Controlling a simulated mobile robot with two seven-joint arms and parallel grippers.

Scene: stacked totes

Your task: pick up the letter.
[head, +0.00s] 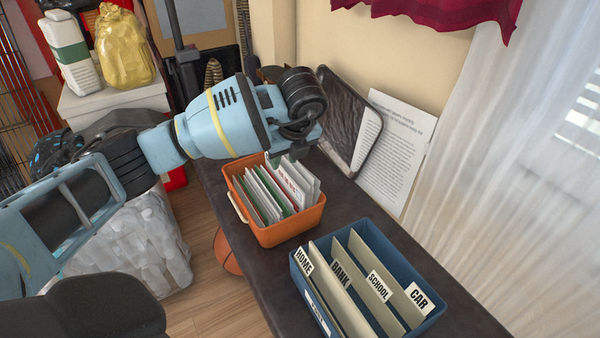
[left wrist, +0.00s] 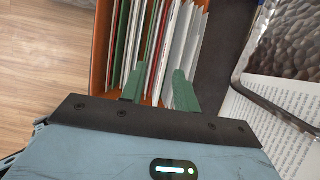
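Several letters (head: 283,188) stand upright on edge, packed in an orange bin (head: 282,235) on the dark table. They are mostly white, with some green and red edges. The letters also show in the left wrist view (left wrist: 165,40), in the orange bin (left wrist: 102,45). In the head view the fingers are mostly hidden behind the wrist. My right gripper is not in view.
A blue sorter box (head: 430,322) with dividers labelled HOME, BANK, SCHOOL and CAR stands on the table (head: 262,290) in front of the bin. A dark-framed panel (head: 347,118) and a printed sheet (head: 398,150) lean on the wall behind.

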